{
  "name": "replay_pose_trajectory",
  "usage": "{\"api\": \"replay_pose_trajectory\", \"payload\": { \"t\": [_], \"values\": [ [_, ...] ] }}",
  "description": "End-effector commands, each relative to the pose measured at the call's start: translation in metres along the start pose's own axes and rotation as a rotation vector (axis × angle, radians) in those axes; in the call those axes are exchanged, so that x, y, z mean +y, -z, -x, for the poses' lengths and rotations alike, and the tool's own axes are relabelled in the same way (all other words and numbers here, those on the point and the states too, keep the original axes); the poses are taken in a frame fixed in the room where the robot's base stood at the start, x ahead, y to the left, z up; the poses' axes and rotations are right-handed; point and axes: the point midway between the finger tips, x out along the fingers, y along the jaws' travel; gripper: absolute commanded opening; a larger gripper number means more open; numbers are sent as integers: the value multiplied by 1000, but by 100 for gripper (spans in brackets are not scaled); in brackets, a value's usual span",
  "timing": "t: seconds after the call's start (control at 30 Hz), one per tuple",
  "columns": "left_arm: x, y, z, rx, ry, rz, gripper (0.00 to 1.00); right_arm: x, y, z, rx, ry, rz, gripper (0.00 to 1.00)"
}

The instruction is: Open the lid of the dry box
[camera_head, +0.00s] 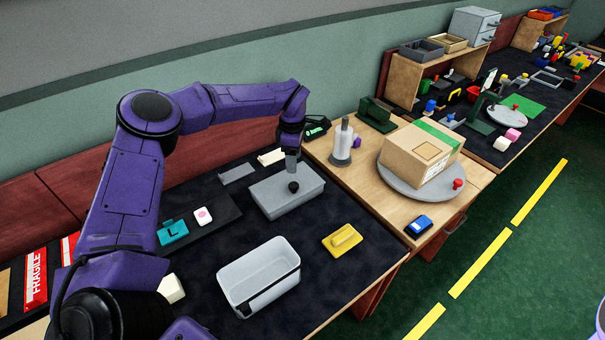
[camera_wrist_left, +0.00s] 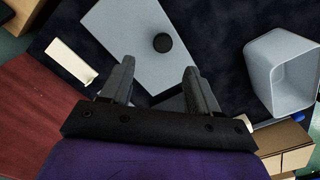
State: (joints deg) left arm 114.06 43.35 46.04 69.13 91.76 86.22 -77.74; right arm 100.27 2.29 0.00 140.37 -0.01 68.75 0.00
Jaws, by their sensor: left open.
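The dry box (camera_head: 287,191) is a grey rectangular box with a flat lid and a round black knob (camera_head: 293,187). It sits on the dark mat of the table. In the left wrist view the grey lid (camera_wrist_left: 128,32) lies ahead of the fingers, with the knob (camera_wrist_left: 162,43) beyond the gap between them. My left gripper (camera_head: 291,165) is over the back part of the box, beside the knob. Its two fingers (camera_wrist_left: 158,82) are apart with nothing between them. Whether the fingertips touch the lid is hard to tell. My right gripper is out of view.
An open white bin (camera_head: 262,277) stands in front of the box, with a yellow block (camera_head: 342,240) to its right. A grey strip (camera_head: 237,174) lies left of the box. A white spool (camera_head: 342,145) and a carton (camera_head: 421,153) on a turntable stand to the right.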

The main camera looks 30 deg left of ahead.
Motion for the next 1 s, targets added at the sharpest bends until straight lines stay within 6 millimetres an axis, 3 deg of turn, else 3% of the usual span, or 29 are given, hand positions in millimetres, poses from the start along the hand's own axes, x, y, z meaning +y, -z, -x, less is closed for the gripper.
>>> {"api": "replay_pose_trajectory", "payload": {
  "t": [0.43, 0.6, 0.8, 0.83, 0.87, 1.0],
  "values": [
    [-1, 0, -86, 2, 3, -1, 61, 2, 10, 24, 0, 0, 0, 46],
    [-1, 0, -99, 1, 1, 0, 61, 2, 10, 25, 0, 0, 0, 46],
    [-1, 0, -100, 1, 0, 1, 61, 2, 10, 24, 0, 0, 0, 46],
    [-1, 0, -100, 1, 1, 0, 57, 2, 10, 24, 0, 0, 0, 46],
    [-1, 0, -100, 1, 1, 0, 48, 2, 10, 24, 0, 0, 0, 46],
    [-1, 0, -100, 1, 1, 0, 2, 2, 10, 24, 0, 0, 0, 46]
  ]
}}
